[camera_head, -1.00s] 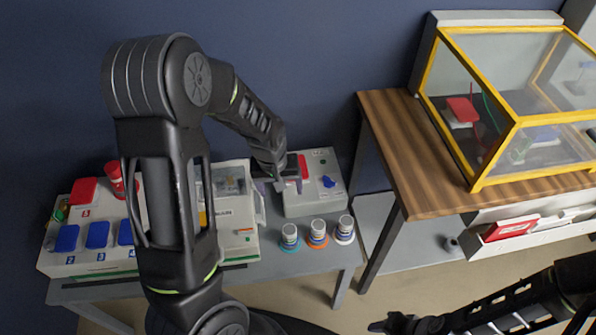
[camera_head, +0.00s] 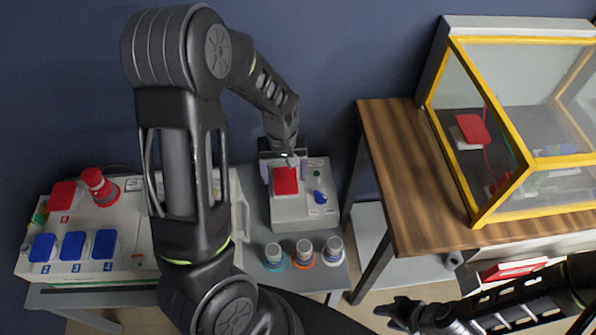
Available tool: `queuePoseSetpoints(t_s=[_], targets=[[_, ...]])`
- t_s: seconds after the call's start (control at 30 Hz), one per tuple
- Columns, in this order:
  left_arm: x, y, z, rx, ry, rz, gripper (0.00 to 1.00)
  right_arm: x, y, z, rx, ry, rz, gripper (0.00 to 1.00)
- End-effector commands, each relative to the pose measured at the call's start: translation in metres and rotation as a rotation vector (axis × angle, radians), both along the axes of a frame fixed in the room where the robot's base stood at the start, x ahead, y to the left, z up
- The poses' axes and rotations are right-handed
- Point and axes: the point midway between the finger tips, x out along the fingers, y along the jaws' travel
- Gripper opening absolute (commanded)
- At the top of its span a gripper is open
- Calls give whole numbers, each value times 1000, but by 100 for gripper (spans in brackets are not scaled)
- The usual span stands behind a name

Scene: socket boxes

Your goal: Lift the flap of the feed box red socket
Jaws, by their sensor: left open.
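A small grey-white box (camera_head: 290,209) on the low table carries a red socket flap (camera_head: 285,181), which looks closed. A blue knob (camera_head: 320,197) is on its right side. I cannot read a label that marks it as the feed box. My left gripper (camera_head: 284,160) is open over the box, right at the back edge of the red flap; I cannot tell whether it touches. The wrist partly hides this edge. My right gripper (camera_head: 396,313) is low at the bottom right, away from the box; its jaw state is unclear.
A long white box (camera_head: 125,240) at left has a red flap (camera_head: 62,195), several blue flaps and a red plug (camera_head: 99,186). Three ringed jars (camera_head: 304,252) stand in front. A yellow-framed glass case (camera_head: 520,155) stands on the wooden table (camera_head: 405,180) at right.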

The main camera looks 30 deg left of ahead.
Motion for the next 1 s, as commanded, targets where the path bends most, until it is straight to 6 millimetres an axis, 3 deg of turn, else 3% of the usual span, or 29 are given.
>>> queuePoseSetpoints(t_s=[0.57, 1.0], targets=[[0, 0, -6, 0, 1, 0, 77, -1, 0, 0, 0, 2, 1, 36], [-1, 0, -67, 0, 4, 0, 77, -1, 0, 1, 0, 2, 1, 36]])
